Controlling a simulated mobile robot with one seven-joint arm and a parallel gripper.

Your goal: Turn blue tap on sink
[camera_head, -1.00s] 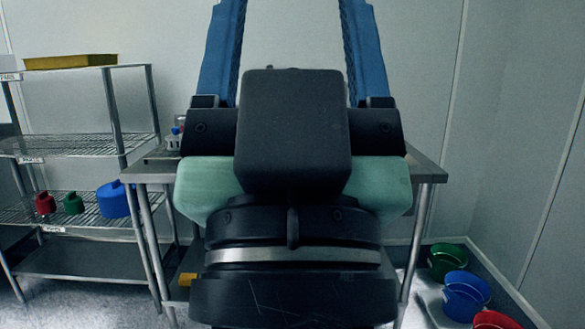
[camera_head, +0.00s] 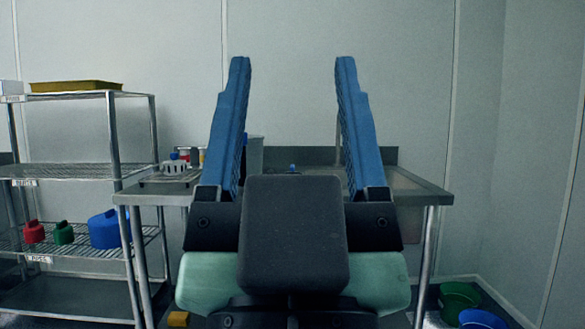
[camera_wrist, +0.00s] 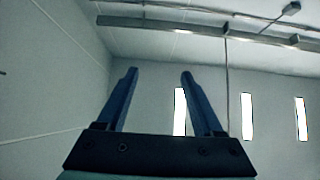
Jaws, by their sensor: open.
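The steel sink table (camera_head: 432,190) stands ahead of me against the back wall. A small blue piece, seemingly the blue tap (camera_head: 292,168), shows at its back edge, between my fingers in the picture. My gripper (camera_head: 292,62) is open and empty, with its two blue fingers pointing up and wide apart. It also shows in the wrist view (camera_wrist: 159,73), facing the wall and ceiling. The gripper is nearer to me than the sink and apart from the tap. My gripper body hides most of the sink basin and the table's front.
A wire rack (camera_head: 115,140) stands at left with red, green and blue (camera_head: 108,229) containers and a yellow tray (camera_head: 75,87) on top. A small rack with bottles (camera_head: 172,169) sits on the table's left end. Green and blue buckets (camera_head: 482,319) stand on the floor at right.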

